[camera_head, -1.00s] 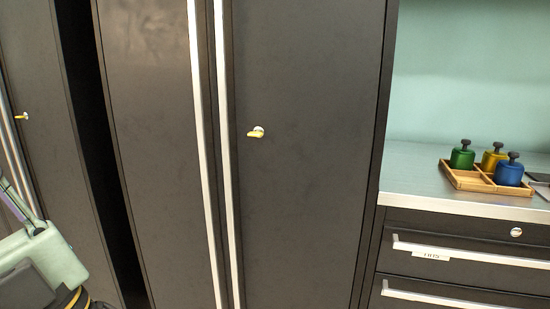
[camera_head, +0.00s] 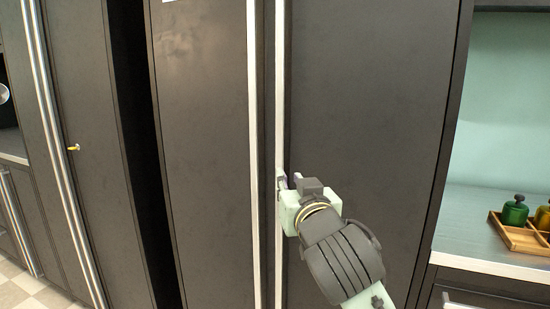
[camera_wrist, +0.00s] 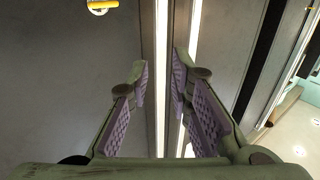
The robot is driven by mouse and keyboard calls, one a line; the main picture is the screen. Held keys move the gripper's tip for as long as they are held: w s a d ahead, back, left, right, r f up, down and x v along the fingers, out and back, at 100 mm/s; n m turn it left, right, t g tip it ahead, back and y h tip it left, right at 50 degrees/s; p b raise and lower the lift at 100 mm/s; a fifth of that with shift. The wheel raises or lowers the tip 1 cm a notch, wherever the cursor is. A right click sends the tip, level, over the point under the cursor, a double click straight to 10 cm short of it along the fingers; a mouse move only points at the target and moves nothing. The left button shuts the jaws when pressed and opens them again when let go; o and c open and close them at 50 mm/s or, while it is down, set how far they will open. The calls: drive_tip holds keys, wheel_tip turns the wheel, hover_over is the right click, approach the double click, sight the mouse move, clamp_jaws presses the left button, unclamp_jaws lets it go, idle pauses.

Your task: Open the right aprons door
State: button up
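The right door (camera_head: 365,110) is dark grey and looks closed. Its long pale vertical handle (camera_head: 279,90) runs along its left edge. My gripper (camera_head: 285,182) is at this handle, at about mid-picture height. In the wrist view, my gripper (camera_wrist: 160,80) has its two purple-padded fingers apart, one on each side of the handle (camera_wrist: 162,40). I see gaps between the pads and the bar. The head view partly hides the fingertips behind the gripper body. A yellow key (camera_wrist: 103,8) sits in the door at the wrist view's upper left.
The left door (camera_head: 205,140) has a parallel handle (camera_head: 253,120) close beside the right one. Another cabinet with a key (camera_head: 74,148) stands at left. A counter (camera_head: 490,235) at right holds a wooden tray (camera_head: 522,240) with a green container (camera_head: 515,212).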

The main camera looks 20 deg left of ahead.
sight(281, 166)
drive_tip(key=p+x, duration=0.2)
drive_tip(key=x, duration=0.8)
drive_tip(key=shift+w+a, duration=0.15)
drive_tip(key=shift+w, duration=0.1)
drive_tip(key=shift+c, duration=0.5)
clamp_jaws()
